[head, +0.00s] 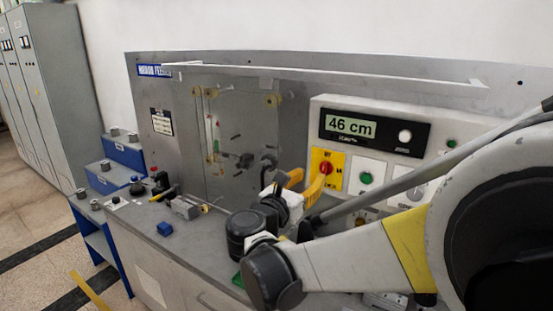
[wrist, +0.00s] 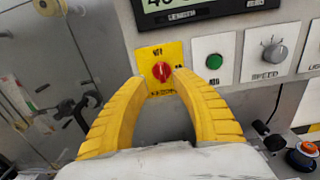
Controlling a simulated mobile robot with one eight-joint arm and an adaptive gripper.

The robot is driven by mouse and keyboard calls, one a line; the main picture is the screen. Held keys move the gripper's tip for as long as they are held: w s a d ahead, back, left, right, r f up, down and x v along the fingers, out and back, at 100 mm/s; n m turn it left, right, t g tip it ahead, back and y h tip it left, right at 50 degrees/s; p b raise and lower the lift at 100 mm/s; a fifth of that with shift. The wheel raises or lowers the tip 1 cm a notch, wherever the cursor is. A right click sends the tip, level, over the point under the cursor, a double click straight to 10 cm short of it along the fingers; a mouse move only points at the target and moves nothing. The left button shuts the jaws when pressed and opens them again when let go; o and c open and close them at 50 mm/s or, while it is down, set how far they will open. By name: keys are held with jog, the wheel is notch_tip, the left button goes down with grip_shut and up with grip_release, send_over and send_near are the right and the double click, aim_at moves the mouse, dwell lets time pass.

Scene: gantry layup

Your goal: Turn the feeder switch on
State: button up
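A red rotary switch (head: 326,168) sits on a yellow plate on the front of the light grey control box. In the wrist view the red knob (wrist: 161,71) is near the centre, and its plate lettering is too small to read surely. I cannot tell which position the knob points to. My gripper (head: 310,178) has yellow fingers and is open and empty. In the wrist view its fingertips (wrist: 161,83) appear on either side of the knob, a little low, covering the plate's lower corners. Contact with the knob is not visible.
A green button (wrist: 213,61) and a grey dial (wrist: 274,53) sit right of the switch. A display reading 46 cm (head: 350,126) is above. A clear panel (head: 240,135) stands left. Small tools and blue boxes (head: 124,151) occupy the left of the bench.

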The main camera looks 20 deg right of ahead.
aim_at(324, 165)
jog(key=b+x, duration=0.1)
jog(key=x, duration=0.8)
jog(key=shift+a, duration=0.1)
grip_shut()
